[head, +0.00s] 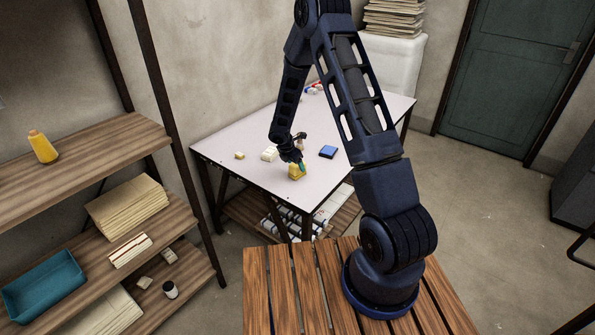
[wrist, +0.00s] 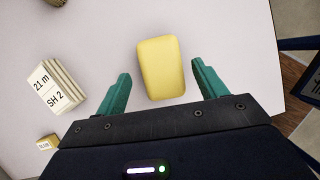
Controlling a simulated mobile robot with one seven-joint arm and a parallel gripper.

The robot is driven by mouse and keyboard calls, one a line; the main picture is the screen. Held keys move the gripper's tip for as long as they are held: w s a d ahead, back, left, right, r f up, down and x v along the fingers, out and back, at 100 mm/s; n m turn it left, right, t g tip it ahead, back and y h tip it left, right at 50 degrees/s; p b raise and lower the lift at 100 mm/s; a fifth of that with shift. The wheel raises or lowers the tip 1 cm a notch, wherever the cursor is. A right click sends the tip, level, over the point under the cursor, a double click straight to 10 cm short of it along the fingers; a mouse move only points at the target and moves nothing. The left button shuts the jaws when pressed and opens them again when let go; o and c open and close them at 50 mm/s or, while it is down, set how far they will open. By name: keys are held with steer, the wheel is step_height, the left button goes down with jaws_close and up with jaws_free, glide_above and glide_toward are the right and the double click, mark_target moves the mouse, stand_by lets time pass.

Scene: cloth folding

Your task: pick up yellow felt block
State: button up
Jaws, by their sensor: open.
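The yellow felt block (wrist: 162,67) is a rounded, oblong yellow piece lying on the white table (wrist: 225,30) in the wrist view. My gripper (wrist: 160,82) is open, with one green finger on each side of the block's near part. There is a visible gap between each finger and the block. In the head view the yellow felt block (head: 296,172) sits near the table's front edge, with my gripper (head: 300,163) right at it and partly covering it. The wrist view does not show clearly how high the fingers are above the table.
A stack of white labelled cards (wrist: 55,87) lies left of the block. A small yellow labelled piece (wrist: 47,142) is at lower left. A blue item (head: 328,152) lies to the right on the table. Wooden shelves (head: 95,150) stand at left.

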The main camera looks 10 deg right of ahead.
steer(key=x, duration=0.4)
steer(key=shift+d+f, duration=0.25)
steer(key=shift+f, duration=0.1)
steer(key=c, duration=1.1)
steer(key=shift+o, duration=0.2)
steer(key=shift+r, duration=0.1)
